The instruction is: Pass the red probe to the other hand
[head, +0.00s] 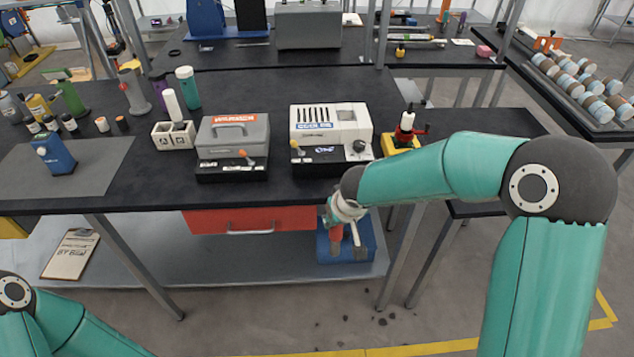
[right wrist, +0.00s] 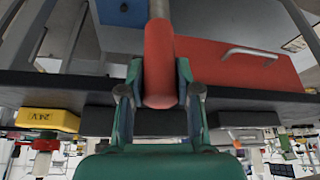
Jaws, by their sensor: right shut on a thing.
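The red probe (right wrist: 160,62) has a thick red handle and a thin grey shaft; its far end is cut off by the top edge of the right wrist view. My right gripper (right wrist: 160,82) is shut on the red handle, with one finger on each side. In the head view the right gripper (head: 347,238) hangs in front of the table's front edge, and a bit of the red probe (head: 337,233) shows at it. My left arm only enters at the bottom left of the head view; its gripper is out of view.
The black table (head: 300,80) carries a grey case (head: 232,135), a white instrument (head: 330,122) and several bottles. A red drawer (head: 250,219) is under its front edge. A blue box (head: 365,240) stands on the lower shelf behind the right gripper.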

